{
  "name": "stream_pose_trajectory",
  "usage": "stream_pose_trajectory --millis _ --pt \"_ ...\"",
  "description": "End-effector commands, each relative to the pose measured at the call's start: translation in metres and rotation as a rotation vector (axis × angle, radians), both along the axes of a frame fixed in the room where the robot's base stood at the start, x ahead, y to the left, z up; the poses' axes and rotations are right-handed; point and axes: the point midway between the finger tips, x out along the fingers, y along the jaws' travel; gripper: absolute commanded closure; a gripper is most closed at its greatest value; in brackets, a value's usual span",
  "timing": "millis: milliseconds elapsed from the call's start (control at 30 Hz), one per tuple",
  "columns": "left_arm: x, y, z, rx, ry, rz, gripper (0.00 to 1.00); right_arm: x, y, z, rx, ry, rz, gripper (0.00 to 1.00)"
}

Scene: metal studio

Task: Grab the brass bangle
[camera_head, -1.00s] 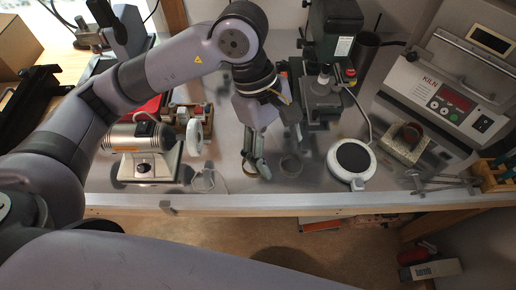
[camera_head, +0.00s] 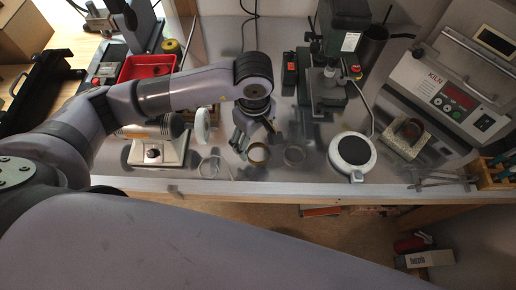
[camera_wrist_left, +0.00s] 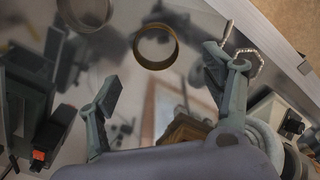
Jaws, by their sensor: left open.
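The brass bangle (camera_head: 258,153) rests on the metal worktop, just in front of my left gripper in the head view. In the left wrist view the bangle (camera_wrist_left: 155,46) shows as a brass ring beyond and between the spread fingers. My left gripper (camera_head: 258,137) is open and empty, pointing down at the worktop; its two fingers also show apart in the left wrist view (camera_wrist_left: 163,75). The bangle is not between the finger pads. My right gripper is not in view.
A looped chain (camera_head: 214,167) lies left of the bangle, near the polishing motor (camera_head: 158,150). A round white-rimmed plate (camera_head: 352,153) stands to the right. A green machine (camera_head: 335,60) stands behind. The worktop's front edge (camera_head: 300,188) is close.

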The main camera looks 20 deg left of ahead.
Motion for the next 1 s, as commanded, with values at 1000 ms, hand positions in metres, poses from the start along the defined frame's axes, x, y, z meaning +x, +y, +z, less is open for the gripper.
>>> stream_pose_trajectory --millis 1000 --pt "0.0 -0.008 -0.053 -0.001 0.0 -0.001 0.48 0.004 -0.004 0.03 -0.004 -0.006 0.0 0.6"
